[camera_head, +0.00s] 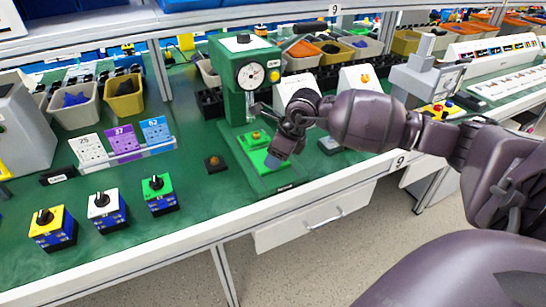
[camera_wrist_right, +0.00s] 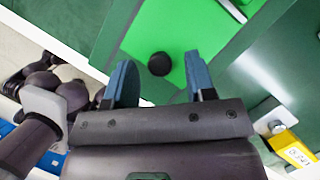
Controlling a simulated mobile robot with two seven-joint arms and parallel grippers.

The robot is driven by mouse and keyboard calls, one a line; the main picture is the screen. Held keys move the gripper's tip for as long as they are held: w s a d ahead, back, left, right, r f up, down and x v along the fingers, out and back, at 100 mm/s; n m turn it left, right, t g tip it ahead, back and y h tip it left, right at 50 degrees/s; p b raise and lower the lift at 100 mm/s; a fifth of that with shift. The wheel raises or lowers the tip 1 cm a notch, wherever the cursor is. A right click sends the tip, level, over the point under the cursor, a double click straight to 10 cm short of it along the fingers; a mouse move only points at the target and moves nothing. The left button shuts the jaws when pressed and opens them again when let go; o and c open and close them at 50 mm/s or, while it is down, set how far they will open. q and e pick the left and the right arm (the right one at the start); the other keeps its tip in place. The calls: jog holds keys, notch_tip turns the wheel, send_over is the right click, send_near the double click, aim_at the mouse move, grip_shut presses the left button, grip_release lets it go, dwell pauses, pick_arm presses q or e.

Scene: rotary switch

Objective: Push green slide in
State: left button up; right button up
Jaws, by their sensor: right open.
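The bright green slide (camera_head: 254,158) lies in the base of the green press (camera_head: 241,85) and extends toward the front edge of the table. The slide (camera_wrist_right: 190,28) also shows in the wrist view, with a round black knob (camera_wrist_right: 160,63) near its front end. My right gripper (camera_head: 272,162) is over the slide's front end and hides part of it in the head view. In the wrist view my right gripper (camera_wrist_right: 161,78) is open, its two blue fingertips on either side of the knob with gaps. Contact with the knob cannot be told. My left gripper is not in view.
Yellow (camera_head: 51,227), white (camera_head: 105,209) and green (camera_head: 159,192) switch boxes stand at the front left. A small dark block (camera_head: 214,163) is left of the press. Number cards (camera_head: 124,143) and bins (camera_head: 75,107) are behind. A drawer (camera_head: 315,215) hangs under the table's front edge.

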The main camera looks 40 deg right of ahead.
aim_at(265, 155)
jog(key=shift+w+f, duration=0.15)
jog(key=shift+f, duration=0.1)
grip_shut()
jog(key=shift+w, duration=0.25)
jog(key=w, duration=0.1)
jog(key=w+b, duration=0.1)
jog(key=w, duration=0.1)
jog(key=shift+d+f, duration=0.25)
jog(key=shift+d, duration=0.1)
jog(key=shift+w+r+b, duration=0.1)
jog(key=shift+w+b, duration=0.1)
jog(key=shift+b, duration=0.1)
jog(key=shift+d+r, duration=0.15)
jog(key=shift+r, duration=0.1)
